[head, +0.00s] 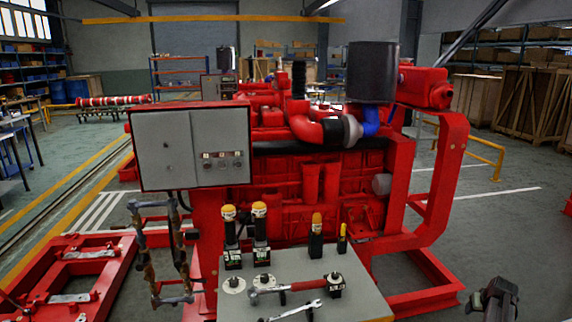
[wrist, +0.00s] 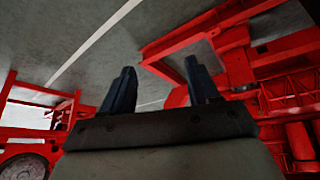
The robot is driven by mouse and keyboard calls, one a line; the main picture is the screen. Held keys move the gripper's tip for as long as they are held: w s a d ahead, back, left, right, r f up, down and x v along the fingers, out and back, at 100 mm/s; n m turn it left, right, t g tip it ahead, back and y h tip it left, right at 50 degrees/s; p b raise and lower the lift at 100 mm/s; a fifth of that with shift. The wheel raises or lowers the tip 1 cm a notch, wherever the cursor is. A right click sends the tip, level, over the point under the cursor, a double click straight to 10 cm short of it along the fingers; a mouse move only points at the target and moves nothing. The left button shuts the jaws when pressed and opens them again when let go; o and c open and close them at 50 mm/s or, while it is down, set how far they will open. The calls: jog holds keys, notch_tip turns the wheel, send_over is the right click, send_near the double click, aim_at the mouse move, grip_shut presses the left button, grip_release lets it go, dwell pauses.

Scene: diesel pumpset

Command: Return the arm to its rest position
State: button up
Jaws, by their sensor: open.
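My gripper (head: 494,297) shows at the lower right of the head view, dark and partly cut off by the bottom edge. It is in free space to the right of the tool table and in front of the red pumpset frame. In the wrist view my gripper (wrist: 161,70) has its two dark fingers apart, with nothing between them. Behind them are grey floor and red frame beams. The rest of my arm cannot be made out.
The red diesel pumpset (head: 310,185) with a grey control box (head: 193,148) fills the middle. A grey tool table (head: 350,285) in front holds yellow-topped tools, a red-handled tool and a wrench. Red frames (head: 75,272) lie at left. Floor at right is mostly clear.

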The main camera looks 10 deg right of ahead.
jog(key=s+f, duration=0.6)
jog(key=s, duration=0.1)
jog(key=a+f+n+g+y, duration=0.1)
jog(key=a+f+g, duration=0.1)
jog(key=a+f, duration=0.8)
jog(key=a+f+g+y, duration=0.1)
jog(key=a+f+y, duration=0.15)
jog(key=a, duration=1.35)
jog(key=a+f+n+g+y, duration=0.1)
jog(key=a+f+g, duration=0.1)
jog(key=a+f, duration=0.8)
jog(key=s+a+f+n+g, duration=0.1)
jog(key=s+a+g, duration=0.1)
jog(key=s+a, duration=0.5)
jog(key=s+a+n+g, duration=0.1)
jog(key=s+a, duration=0.3)
jog(key=a, duration=0.6)
jog(key=s+a+g, duration=0.1)
jog(key=s+a, duration=0.3)
jog(key=s, duration=0.3)
jog(key=s+a+f+n+g+h, duration=0.1)
jog(key=s+a+g, duration=0.1)
jog(key=s+a, duration=0.2)
jog(key=s, duration=0.3)
jog(key=shift+a+g, duration=0.25)
jog(key=shift+g, duration=0.05)
